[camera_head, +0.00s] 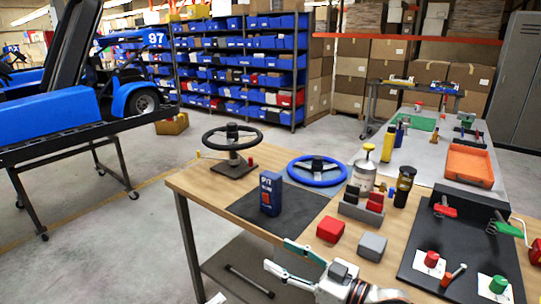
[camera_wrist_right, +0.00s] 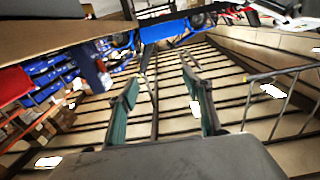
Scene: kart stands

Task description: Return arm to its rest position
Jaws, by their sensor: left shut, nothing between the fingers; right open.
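My right gripper (camera_head: 279,255) is at the bottom middle of the head view, just off the front edge of the workbench (camera_head: 190,180). Its two fingers with teal pads are apart and nothing is between them. The right wrist view also shows the open, empty fingers of this gripper (camera_wrist_right: 160,78), with floor and dark bars beyond them. My left gripper is not in view. My right forearm runs out of the bottom of the head view.
A red block (camera_head: 330,229) and a grey block (camera_head: 371,246) lie near the right gripper. A blue box (camera_head: 270,193) stands on a black mat. Two steering wheels are behind. A black tray (camera_head: 440,262) lies to the right. A blue kart (camera_head: 50,110) sits on a stand at left.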

